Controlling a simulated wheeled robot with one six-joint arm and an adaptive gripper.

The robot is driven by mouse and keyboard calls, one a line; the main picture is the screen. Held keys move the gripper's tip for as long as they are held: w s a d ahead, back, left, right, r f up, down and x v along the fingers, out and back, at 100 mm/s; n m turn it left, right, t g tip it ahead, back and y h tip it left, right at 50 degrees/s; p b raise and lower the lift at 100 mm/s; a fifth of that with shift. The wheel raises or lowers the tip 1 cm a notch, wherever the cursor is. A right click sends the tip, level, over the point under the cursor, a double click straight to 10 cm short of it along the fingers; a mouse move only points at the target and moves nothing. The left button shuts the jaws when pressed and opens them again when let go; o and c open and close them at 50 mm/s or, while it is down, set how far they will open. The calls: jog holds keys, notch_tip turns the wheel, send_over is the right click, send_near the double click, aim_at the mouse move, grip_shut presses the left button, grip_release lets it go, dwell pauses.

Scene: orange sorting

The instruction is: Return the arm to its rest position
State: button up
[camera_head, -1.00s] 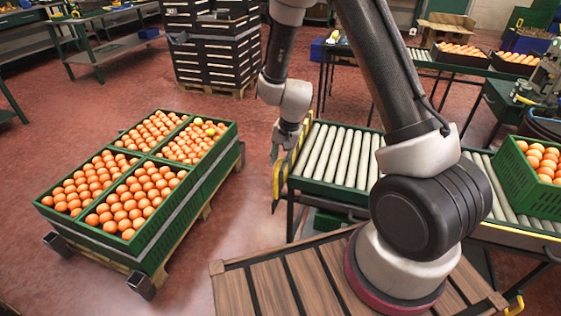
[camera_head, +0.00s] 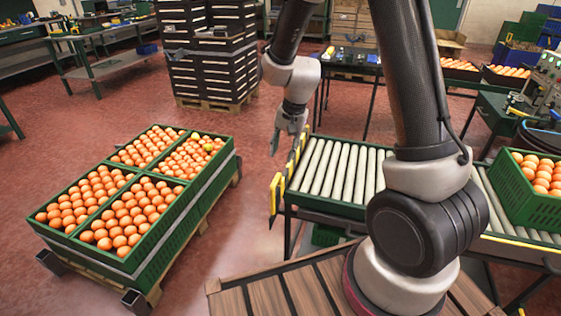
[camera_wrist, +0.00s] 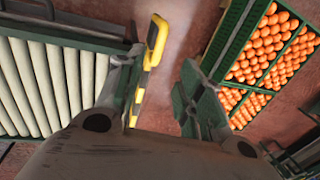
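My arm rises from its base at the right of the head view and bends over, with my gripper (camera_head: 279,142) hanging down beside the left end of the roller conveyor (camera_head: 330,176). In the wrist view the two fingers of my gripper (camera_wrist: 158,95) stand apart with only floor and a yellow conveyor end part (camera_wrist: 155,42) showing between and behind them. The gripper holds nothing. The crates of oranges (camera_head: 122,213) stand on a pallet to the left of the gripper, apart from it. They also show in the wrist view (camera_wrist: 232,45) at the right.
A green crate of oranges (camera_head: 535,200) sits on the conveyor's right part. Dark stacked crates (camera_head: 210,70) stand at the back, with workbenches (camera_head: 100,60) at the back left. Red floor (camera_head: 230,245) is free between the pallet and the conveyor.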

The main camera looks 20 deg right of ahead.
jog(key=shift+d+r, duration=0.1)
jog(key=shift+r, duration=0.4)
jog(key=s+d+r+n+t+h, duration=0.1)
jog(key=s+d+r+n, duration=0.2)
jog(key=s+d+r, duration=0.3)
jog(key=s+d+r+n+t, duration=0.2)
jog(key=s+d+r+n, duration=0.2)
jog(key=s+r, duration=1.2)
jog(key=s+d, duration=0.2)
jog(key=s, duration=0.1)
jog(key=shift+s+d+h, duration=0.2)
jog(key=shift+h, duration=0.2)
